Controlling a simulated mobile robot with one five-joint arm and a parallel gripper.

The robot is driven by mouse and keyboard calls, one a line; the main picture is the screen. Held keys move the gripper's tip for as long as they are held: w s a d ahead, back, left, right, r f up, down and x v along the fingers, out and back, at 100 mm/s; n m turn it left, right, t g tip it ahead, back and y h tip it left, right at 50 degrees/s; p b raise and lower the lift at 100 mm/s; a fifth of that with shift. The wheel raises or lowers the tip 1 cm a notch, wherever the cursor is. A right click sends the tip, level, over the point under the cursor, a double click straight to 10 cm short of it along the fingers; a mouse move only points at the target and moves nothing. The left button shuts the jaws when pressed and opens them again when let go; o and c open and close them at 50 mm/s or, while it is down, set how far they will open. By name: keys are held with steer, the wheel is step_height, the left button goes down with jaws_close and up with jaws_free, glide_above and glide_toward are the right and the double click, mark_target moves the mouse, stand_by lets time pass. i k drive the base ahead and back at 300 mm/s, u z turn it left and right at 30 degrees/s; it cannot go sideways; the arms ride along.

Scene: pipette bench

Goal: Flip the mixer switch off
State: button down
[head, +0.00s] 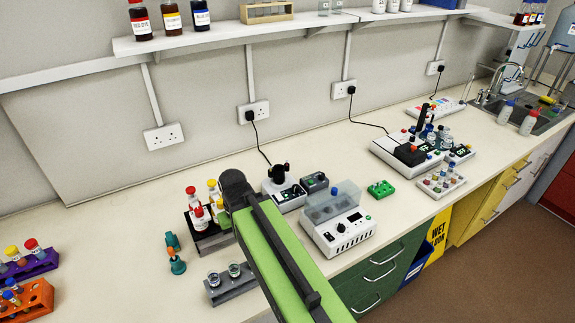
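A small white device with a black cup-like top (279,174) stands on the bench behind my arm, just right of the arm's far end; it looks like the mixer. Its grey front panel (291,194) has small dark details, too small to read as a switch position. A cord runs from it up to a wall socket. My green arm rises from the bottom edge and ends in a dark joint left of this device. My gripper's fingers do not show.
A white unit with a clear cover and knob (346,229) stands right of the mixer. A bottle rack (213,241), teal pipette stand (177,266) and grey vial block (232,288) stand left of my arm. A green rack (381,189) is farther right. Bare bench lies behind.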

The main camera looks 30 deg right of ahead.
mark_target(279, 198)
steer(key=u, duration=5.3)
steer(key=i, duration=0.1)
steer(key=z, duration=2.95)
steer(key=k, duration=1.65)
steer(key=z, duration=0.6)
steer(key=i, duration=1)
steer(key=u, duration=0.15)
